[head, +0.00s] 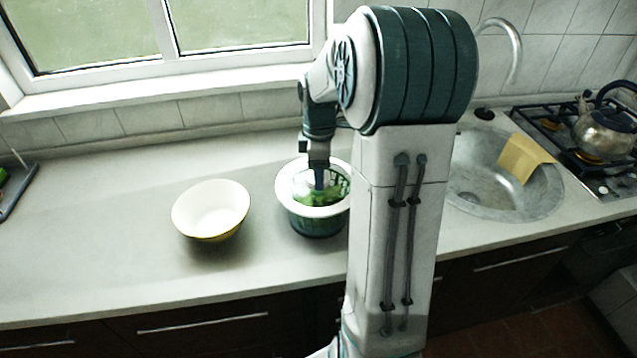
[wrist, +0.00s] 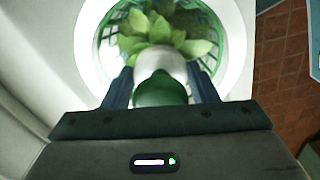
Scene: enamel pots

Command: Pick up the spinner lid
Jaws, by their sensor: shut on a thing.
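The spinner lid (head: 318,210) is a wide white ring with a see-through middle, at the top of the salad spinner (head: 318,228), which has a dark green body. Green leaves show through its middle. In the wrist view the lid's white rim (wrist: 238,55) surrounds a green basket and leaves (wrist: 175,30). My gripper (head: 319,182) points down at the lid's centre. In the wrist view my gripper (wrist: 162,88) has its two fingers on either side of the lid's white and green knob, shut on it. I cannot tell whether the lid touches the spinner's body.
A white bowl (head: 211,209) with a yellowish underside stands on the counter left of the spinner. A round sink (head: 480,190) with a tan cloth or board (head: 524,157) and a stove with a kettle (head: 604,132) are at right. The counter's left part is mostly clear.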

